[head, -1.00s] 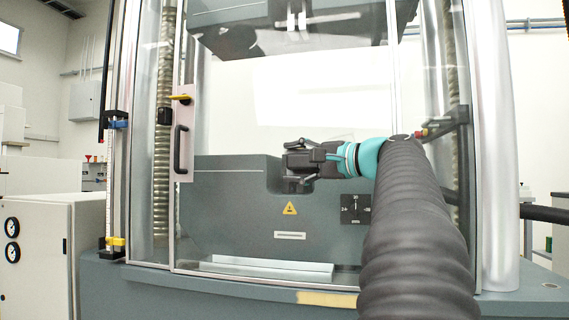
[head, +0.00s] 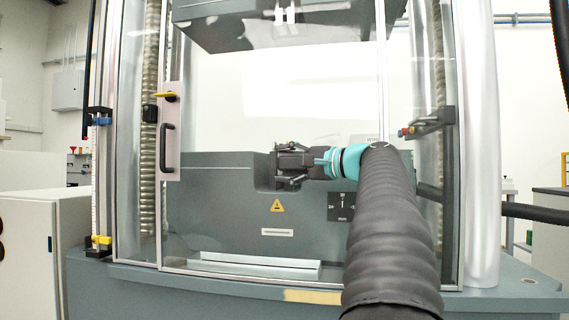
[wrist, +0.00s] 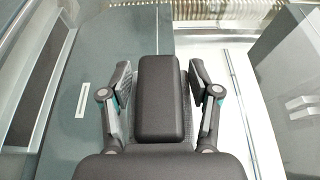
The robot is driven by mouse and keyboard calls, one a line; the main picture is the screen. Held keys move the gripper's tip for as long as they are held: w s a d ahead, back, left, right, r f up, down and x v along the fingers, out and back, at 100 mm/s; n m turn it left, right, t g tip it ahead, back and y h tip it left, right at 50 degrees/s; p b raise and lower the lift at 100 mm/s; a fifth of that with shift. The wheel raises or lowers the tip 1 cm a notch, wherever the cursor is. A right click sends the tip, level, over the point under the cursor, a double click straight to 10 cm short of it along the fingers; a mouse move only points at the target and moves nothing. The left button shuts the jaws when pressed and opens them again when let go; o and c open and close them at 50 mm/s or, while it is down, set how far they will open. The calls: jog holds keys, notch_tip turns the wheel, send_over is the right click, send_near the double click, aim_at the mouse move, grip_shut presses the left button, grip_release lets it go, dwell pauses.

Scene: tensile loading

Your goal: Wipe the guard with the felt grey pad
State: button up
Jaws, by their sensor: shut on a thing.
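The guard (head: 220,110) is a clear, upright panel in a thin metal frame on the front of the testing machine. It has a pink plate with a black handle (head: 167,148) on its left side. My gripper (head: 277,166) is at the guard's middle height, right of the handle, pointing left. In the wrist view, my gripper's fingers (wrist: 160,75) are shut on a dark grey block, which appears to be the felt pad (wrist: 158,95). The pad is hard to make out in the head view. I cannot tell whether it touches the guard.
The machine's grey lower block (head: 215,205) carries a yellow warning sign (head: 277,205). A pale tray (head: 255,266) lies along its foot. A bracket with a red knob (head: 425,127) stands right of my arm. A white cabinet (head: 30,225) is at left.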

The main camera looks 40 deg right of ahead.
jog(key=shift+w+d+p, duration=0.6)
jog(key=shift+d+p, duration=0.05)
jog(key=shift+d, duration=0.05)
dwell(0.8)
jog(key=shift+s, duration=0.1)
